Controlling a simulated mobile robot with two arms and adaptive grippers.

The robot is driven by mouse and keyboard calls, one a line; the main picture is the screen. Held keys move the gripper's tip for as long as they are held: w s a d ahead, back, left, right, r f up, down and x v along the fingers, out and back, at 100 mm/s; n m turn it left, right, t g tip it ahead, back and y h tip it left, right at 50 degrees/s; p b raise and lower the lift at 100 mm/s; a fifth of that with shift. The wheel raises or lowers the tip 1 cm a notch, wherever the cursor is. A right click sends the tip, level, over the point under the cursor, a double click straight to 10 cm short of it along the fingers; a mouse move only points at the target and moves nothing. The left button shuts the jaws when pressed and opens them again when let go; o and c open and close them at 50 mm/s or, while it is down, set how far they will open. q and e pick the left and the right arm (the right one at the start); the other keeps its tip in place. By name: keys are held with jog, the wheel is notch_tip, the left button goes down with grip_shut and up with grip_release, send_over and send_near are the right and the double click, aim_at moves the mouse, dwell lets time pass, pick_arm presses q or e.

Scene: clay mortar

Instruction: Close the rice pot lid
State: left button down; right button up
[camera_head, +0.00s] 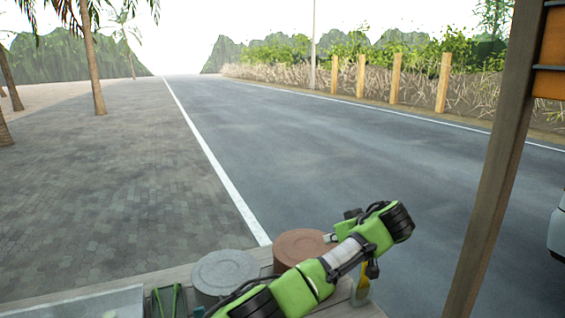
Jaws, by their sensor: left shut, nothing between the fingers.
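A grey round pot (225,268) with a flat lid stands at the bottom centre. A reddish-brown round pot (298,246) with a flat top stands to its right, partly behind my green arm. Both tops look closed from here, and I cannot tell which is the rice pot. My left arm crosses the lower right in front of the pots. My right gripper is not in view.
The pots stand on a wooden counter (90,296). A pale tray (75,306) and a dark holder with green strips (168,302) are at the lower left. A small yellow item (362,284) is by my arm. A wooden post (500,150) rises on the right.

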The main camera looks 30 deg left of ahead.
pick_arm(q)
notch_tip(320, 180, down, 12)
jog(key=s+d+b, duration=0.2)
jog(key=b, duration=0.2)
jog(key=shift+s+d, duration=0.15)
jog(key=shift+d, duration=0.05)
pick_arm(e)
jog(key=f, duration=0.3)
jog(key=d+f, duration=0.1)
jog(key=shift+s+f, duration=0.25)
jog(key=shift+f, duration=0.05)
pick_arm(q)
jog(key=shift+f, duration=0.1)
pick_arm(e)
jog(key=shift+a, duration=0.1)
